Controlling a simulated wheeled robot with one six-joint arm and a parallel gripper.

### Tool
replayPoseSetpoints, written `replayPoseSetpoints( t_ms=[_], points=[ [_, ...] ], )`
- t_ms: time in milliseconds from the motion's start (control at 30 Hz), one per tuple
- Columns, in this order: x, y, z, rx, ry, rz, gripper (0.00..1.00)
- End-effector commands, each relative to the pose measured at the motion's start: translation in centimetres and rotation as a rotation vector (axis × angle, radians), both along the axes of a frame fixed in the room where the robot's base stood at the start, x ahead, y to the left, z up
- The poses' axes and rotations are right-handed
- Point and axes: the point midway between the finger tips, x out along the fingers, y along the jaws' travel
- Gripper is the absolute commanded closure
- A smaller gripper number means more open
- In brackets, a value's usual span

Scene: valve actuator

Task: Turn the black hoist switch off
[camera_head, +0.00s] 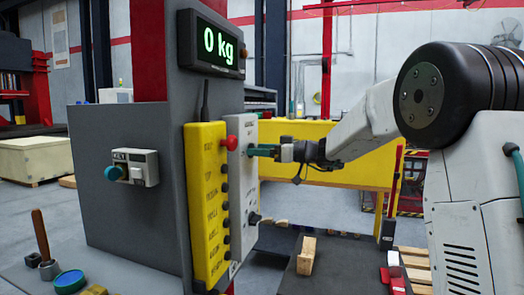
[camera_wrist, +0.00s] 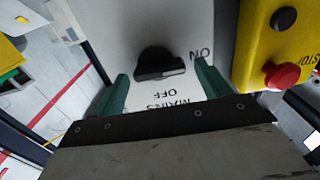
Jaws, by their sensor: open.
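The pale control panel (camera_head: 243,190) stands on the right face of the grey cabinet. A black rotary switch (camera_wrist: 160,62) fills the middle of the wrist view, with ON, OFF and what looks like MAINS printed upside down around it. Another black knob (camera_head: 254,218) sits lower on the panel; its label is too small to read. My gripper (camera_head: 252,150) is at the upper part of the panel. Its green fingers are open, one on each side of the black switch in the wrist view (camera_wrist: 161,72), with nothing visibly gripped. Contact cannot be told.
A yellow pendant (camera_head: 207,200) with a red button (camera_wrist: 282,76) and several black buttons is close beside the panel. A KEY switch box (camera_head: 138,167) and a 0 kg display (camera_head: 211,41) are on the cabinet. A wooden block (camera_head: 306,256) stands below right.

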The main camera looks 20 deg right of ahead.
Motion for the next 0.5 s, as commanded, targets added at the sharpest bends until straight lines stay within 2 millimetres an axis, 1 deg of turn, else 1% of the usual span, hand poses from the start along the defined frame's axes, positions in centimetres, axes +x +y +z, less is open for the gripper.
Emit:
replayPoseSetpoints(
  t_ms=[267,367,400,433,500],
  points=[
    [0.13,0.21,0.02,0.000,0.000,0.000,0.24],
    [0.12,0.18,0.02,0.000,0.000,0.000,0.49],
    [0.12,0.18,0.02,0.000,0.000,0.000,0.60],
    [0.11,0.17,0.01,0.000,0.000,0.000,0.68],
    [0.10,0.16,0.01,0.000,0.000,0.000,0.68]
  ],
)
